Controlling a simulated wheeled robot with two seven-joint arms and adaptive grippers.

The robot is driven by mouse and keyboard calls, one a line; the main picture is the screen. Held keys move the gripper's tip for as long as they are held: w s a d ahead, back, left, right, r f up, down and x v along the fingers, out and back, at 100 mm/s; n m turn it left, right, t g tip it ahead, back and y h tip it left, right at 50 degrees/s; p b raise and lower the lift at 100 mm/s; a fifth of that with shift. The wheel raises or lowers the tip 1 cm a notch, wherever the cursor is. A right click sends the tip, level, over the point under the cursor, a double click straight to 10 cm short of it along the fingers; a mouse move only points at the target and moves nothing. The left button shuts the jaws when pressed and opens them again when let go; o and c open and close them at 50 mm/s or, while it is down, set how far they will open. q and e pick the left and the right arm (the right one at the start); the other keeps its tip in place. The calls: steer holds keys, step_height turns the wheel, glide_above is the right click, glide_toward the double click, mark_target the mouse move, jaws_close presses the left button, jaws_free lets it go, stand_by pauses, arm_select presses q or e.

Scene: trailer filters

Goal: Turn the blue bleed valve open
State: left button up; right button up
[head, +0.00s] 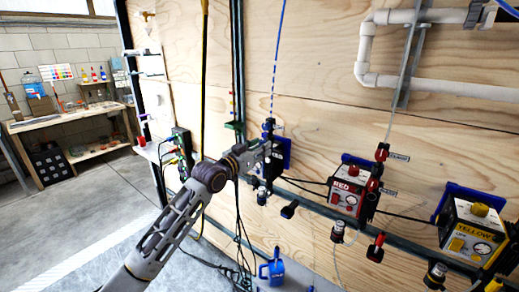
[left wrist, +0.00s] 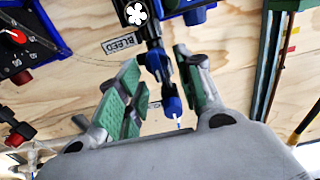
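The blue bleed valve (left wrist: 171,104) is a dark fitting with a blue end and a thin tube, beside a label reading BLEED (left wrist: 118,44) upside down in the left wrist view. My left gripper (left wrist: 160,85) is open, with its green-padded fingers on either side of the valve. I see gaps between the pads and the valve, and contact is not clear. In the head view, my left gripper (head: 268,152) is at the blue filter unit (head: 282,155) on the plywood wall and hides part of it. The valve's top (head: 270,125) shows just above the gripper. My right gripper is not in view.
A red filter unit (head: 347,192) and a yellow one (head: 473,228) hang to the right. A blue dashed tube (head: 276,60) runs up the wall. Loose black cables (head: 240,240) hang below my left arm. A blue jug (head: 272,268) stands lower down. A workbench (head: 70,115) is far left.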

arm_select(q)
jaws_close()
